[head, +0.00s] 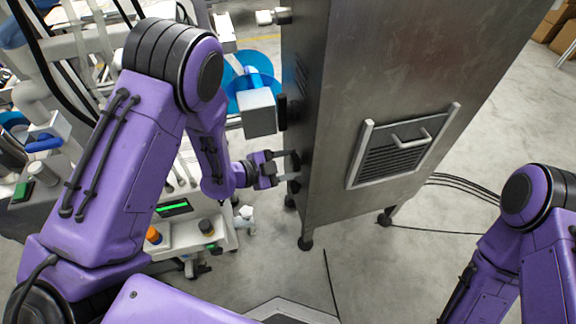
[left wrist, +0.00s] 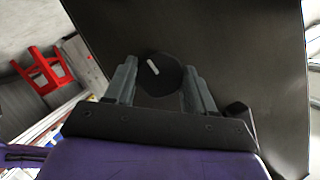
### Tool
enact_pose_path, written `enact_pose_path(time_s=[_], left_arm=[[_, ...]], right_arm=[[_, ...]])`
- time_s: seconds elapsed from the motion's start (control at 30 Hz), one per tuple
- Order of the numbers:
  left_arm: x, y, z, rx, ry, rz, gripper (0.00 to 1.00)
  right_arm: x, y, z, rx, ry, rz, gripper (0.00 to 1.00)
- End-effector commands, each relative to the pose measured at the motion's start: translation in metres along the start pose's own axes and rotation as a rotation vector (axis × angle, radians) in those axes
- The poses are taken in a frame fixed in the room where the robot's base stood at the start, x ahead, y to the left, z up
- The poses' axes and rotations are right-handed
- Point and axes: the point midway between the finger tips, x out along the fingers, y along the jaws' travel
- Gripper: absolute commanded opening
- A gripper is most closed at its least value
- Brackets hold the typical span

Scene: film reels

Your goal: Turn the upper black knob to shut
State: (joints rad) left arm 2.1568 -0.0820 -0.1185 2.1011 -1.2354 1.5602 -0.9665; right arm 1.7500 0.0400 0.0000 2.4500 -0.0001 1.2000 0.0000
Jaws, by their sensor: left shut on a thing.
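In the left wrist view a round black knob (left wrist: 158,76) with a white pointer line sits on the dark side panel of the metal cabinet (head: 400,60). The pointer is tilted, leaning up and to the left in that view. My left gripper (head: 289,166) reaches the cabinet's left side in the head view. Its two grey fingers (left wrist: 160,90) stand on either side of the knob and are shut on it. The knob's face is hidden in the head view. My right arm shows at the right, but its gripper is out of view.
A light grey box (head: 257,112) and blue discs (head: 250,75) are just above my left gripper, close to the cabinet. A vented panel with a handle (head: 410,140) is on the cabinet front. Cables lie on the floor. A red stool (left wrist: 42,68) shows in the left wrist view.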

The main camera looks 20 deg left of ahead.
Motion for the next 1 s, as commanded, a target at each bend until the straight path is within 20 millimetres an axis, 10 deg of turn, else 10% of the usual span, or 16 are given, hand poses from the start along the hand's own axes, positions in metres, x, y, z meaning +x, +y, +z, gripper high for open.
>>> enact_pose_path(time_s=[0.9, 0.93, 1.0], left_arm=[[0.0, 0.002, 0.001, 0.167, -0.001, -0.066, 0.24], [0.0, 0.002, 0.001, 0.167, -0.001, -0.066, 0.58], [0.0, 0.002, 0.001, 0.167, -0.001, -0.066, 0.8]], right_arm=[[0.016, -0.001, 0.006, 0.0, 0.0, 0.0, 0.0], [0.016, -0.001, 0.006, 0.0, 0.0, 0.0, 0.0], [0.016, -0.001, 0.006, 0.0, 0.0, 0.0, 0.0]])
